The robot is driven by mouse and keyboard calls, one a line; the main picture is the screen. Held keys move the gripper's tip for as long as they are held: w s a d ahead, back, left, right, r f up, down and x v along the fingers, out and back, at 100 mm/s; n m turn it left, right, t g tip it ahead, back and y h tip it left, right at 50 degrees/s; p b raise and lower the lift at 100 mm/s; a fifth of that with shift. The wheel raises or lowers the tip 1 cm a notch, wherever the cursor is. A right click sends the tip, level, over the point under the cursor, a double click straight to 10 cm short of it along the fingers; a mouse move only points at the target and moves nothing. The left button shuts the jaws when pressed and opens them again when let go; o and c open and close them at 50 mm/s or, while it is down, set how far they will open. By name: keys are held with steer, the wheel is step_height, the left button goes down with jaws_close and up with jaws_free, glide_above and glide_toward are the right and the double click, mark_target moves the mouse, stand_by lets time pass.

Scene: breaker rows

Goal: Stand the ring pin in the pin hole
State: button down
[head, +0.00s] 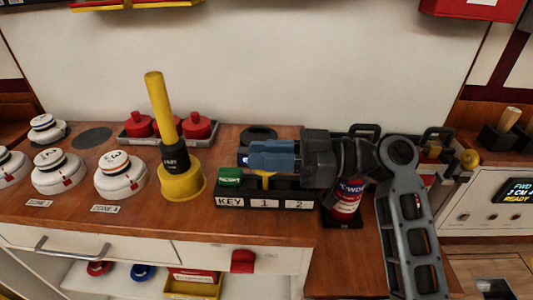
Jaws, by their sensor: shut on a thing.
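My gripper (268,155) reaches in from the right with its blue fingers level, over the black rack (226,203) labelled KEY, 1 and 2. The fingers are shut on the ring pin, which they mostly hide. A small yellow piece (265,180), which looks like part of the pin, shows just below them near slot 1. I cannot tell whether its lower end is inside a hole or above it. The pin hole itself is not clearly visible. A green block (230,177) sits at the KEY end of the rack.
A yellow post with a wide base (180,182) stands close left of the rack. A grey tray (126,141) of red knobs is behind it. White detectors (120,177) stand at left. A red extinguisher (346,203) stands under my arm. A round black piece (258,132) lies behind my fingers.

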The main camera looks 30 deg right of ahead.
steer(key=shift+f, duration=0.25)
steer(key=c, duration=0.9)
jaws_free()
steer(key=b+v, duration=0.1)
steer(key=v, duration=0.6)
steer(key=shift+s+d, duration=0.25)
steer(key=shift+d, duration=0.05)
